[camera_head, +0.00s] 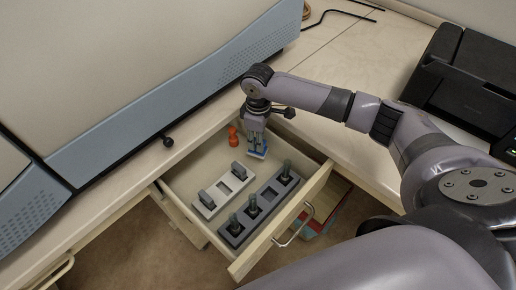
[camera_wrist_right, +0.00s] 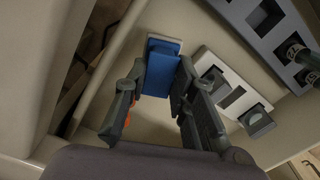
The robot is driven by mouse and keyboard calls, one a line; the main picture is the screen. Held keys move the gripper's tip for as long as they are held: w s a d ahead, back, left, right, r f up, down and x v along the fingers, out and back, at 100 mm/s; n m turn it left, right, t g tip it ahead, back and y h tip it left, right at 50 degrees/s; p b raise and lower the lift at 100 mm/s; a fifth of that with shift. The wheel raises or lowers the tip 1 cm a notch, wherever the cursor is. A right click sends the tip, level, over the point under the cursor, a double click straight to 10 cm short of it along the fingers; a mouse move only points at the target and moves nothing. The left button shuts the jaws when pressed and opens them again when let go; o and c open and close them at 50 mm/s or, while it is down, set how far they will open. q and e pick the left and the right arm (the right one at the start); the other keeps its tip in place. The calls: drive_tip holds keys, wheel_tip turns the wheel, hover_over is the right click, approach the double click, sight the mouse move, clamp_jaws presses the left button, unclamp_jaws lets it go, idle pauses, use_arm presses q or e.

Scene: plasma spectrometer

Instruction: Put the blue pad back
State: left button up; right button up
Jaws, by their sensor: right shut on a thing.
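My right gripper (camera_head: 257,137) is shut on the blue pad (camera_head: 258,154) inside the open drawer, near its back right corner. In the right wrist view the blue pad (camera_wrist_right: 160,72) is between the two fingers of the gripper (camera_wrist_right: 161,64). Whether the pad touches the drawer floor I cannot tell. A light grey holder (camera_head: 224,190) with dark slots lies in the drawer, left of and nearer than the pad; grey pads stand in it and some slots are empty. It also shows in the right wrist view (camera_wrist_right: 225,80). My left gripper is out of view.
A dark grey holder (camera_head: 262,208) with upright knobbed pieces lies beside the light one. An orange piece (camera_head: 233,137) stands at the back of the drawer (camera_head: 283,222). The large instrument (camera_head: 190,90) is behind left; a black printer (camera_head: 470,85) stands at right.

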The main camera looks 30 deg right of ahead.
wheel_tip(320, 180, down, 5)
drive_tip(key=shift+f, duration=0.1)
drive_tip(key=o, duration=1)
wheel_tip(320, 180, up, 12)
drive_tip(key=shift+r, duration=0.1)
idle(0.6)
